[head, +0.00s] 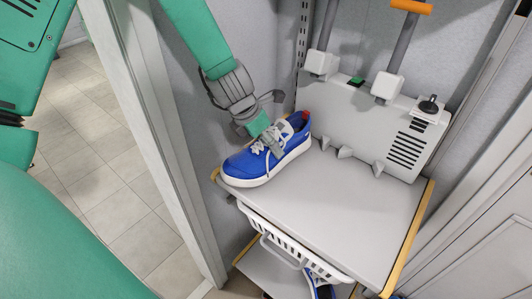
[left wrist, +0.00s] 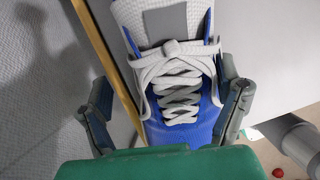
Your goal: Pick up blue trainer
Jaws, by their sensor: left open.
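The blue trainer (head: 246,166) has a white sole, white laces and a bit of red inside its collar. It sits upright on the grey shelf top (head: 345,205), near its left back edge, toe toward the lower left. My left gripper (head: 268,137) is open over the laces, reaching down from above. In the left wrist view the trainer's laces and tongue (left wrist: 178,85) lie between the spread fingers, one on each side. I cannot tell whether the fingers touch the shoe. My right gripper is not in view.
A grey-white panel with vents (head: 375,130) stands at the back of the shelf. A white basket (head: 290,245) is under the shelf top, with another blue shoe (head: 321,288) partly seen below. A white door frame (head: 150,140) stands at left. The shelf's front right is clear.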

